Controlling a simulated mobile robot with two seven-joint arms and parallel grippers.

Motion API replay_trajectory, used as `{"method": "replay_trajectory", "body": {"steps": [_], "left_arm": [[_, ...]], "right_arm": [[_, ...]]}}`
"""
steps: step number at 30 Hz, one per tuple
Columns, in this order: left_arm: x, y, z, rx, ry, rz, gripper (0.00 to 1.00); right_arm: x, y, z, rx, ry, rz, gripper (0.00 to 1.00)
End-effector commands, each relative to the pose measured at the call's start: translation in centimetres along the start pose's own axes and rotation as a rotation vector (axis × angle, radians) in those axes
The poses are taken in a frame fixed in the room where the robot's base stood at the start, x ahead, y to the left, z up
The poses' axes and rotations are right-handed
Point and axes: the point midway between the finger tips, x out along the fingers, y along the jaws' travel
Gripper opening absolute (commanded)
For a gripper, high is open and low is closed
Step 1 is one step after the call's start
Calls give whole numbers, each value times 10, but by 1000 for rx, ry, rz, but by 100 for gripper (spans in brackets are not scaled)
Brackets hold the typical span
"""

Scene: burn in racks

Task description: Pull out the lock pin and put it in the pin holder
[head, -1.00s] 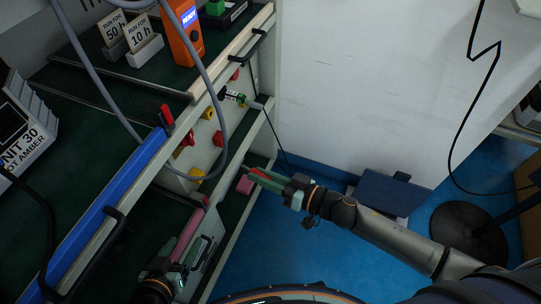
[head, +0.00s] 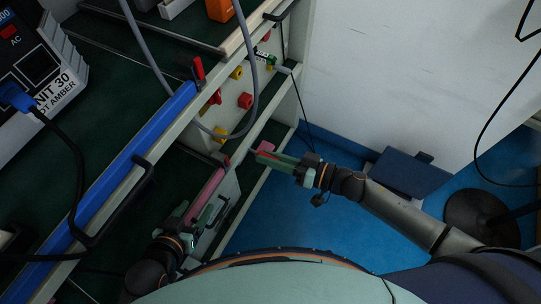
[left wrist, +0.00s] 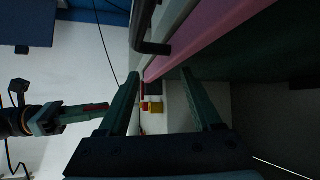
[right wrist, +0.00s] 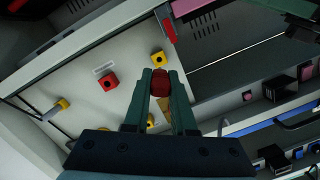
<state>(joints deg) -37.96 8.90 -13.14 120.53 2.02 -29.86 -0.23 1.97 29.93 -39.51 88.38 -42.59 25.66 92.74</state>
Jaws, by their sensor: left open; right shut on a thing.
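My right gripper (head: 268,155) is shut on a red pin-like piece. In the right wrist view the red piece (right wrist: 160,83) sits between the fingertips (right wrist: 160,88), with the rack's front panel behind it. I take it for the lock pin; most of it is hidden by the fingers. My left gripper (head: 200,212) is open beside a pink-edged drawer or tray (head: 207,192). In the left wrist view its fingers (left wrist: 160,85) are apart with nothing between them, and the pink strip (left wrist: 210,38) runs past them. I cannot single out the pin holder.
The front panel carries red and yellow buttons (head: 245,101). A red lever (head: 198,69) stands at the end of a blue rail (head: 125,165). A grey cable (head: 258,60) loops before the panel.

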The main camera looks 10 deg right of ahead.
Motion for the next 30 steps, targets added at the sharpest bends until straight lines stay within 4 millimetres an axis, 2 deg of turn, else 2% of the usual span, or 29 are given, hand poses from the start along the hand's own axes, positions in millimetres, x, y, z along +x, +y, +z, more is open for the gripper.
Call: {"method": "replay_trajectory", "body": {"steps": [7, 30], "left_arm": [[1, -2, -12, 13, 47, -6, 66], [-10, -11, -82, 87, 313, -33, 66]], "right_arm": [[10, 0, -1, 0, 1, 0, 0], [54, 0, -8, 0, 1, 0, 0]]}}
